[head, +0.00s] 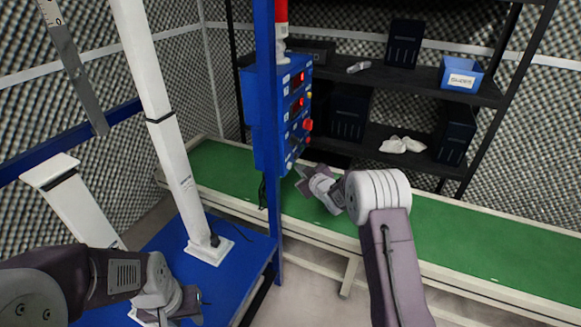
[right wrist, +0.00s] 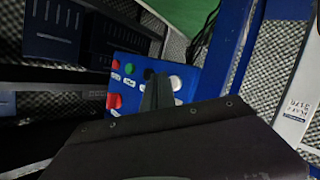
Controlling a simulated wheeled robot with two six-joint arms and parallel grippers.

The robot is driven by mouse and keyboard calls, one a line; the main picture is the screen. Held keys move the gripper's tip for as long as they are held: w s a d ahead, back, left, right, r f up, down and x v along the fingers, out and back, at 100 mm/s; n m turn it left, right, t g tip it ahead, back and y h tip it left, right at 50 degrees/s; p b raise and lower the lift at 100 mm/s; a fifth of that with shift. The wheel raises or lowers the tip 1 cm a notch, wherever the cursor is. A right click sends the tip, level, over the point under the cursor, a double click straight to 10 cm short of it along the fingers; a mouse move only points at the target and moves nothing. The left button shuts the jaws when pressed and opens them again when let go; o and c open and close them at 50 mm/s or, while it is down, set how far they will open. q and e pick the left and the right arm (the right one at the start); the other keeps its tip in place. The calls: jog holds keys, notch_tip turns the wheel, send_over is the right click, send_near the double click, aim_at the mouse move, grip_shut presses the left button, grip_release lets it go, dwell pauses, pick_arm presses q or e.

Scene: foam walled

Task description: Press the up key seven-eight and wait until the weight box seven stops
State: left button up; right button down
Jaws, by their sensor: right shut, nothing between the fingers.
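The blue control box (head: 285,112) is on the blue post, with red-lit displays, a red knob (head: 308,125) and small keys on its face. The labels are too small to read, so I cannot tell which key is up seven-eight. In the right wrist view the panel (right wrist: 122,82) shows red, green, black and pale buttons. My right gripper (head: 301,178) is shut and empty near the box's lower end; its dark fingers (right wrist: 158,90) overlap the panel among the buttons, contact unclear. My left gripper (head: 192,303) is low over the blue platform, its fingers unclear. I cannot identify weight box seven.
A green-topped conveyor (head: 455,232) runs behind my right arm. A dark shelf (head: 420,85) holds black boxes, a blue bin (head: 460,75) and white items (head: 402,145). A white column (head: 170,140) stands on the blue platform (head: 225,262). Foam walls enclose the area.

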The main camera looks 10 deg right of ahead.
jog(key=shift+a, duration=0.1)
dwell(0.6)
jog(key=shift+w+a, duration=0.25)
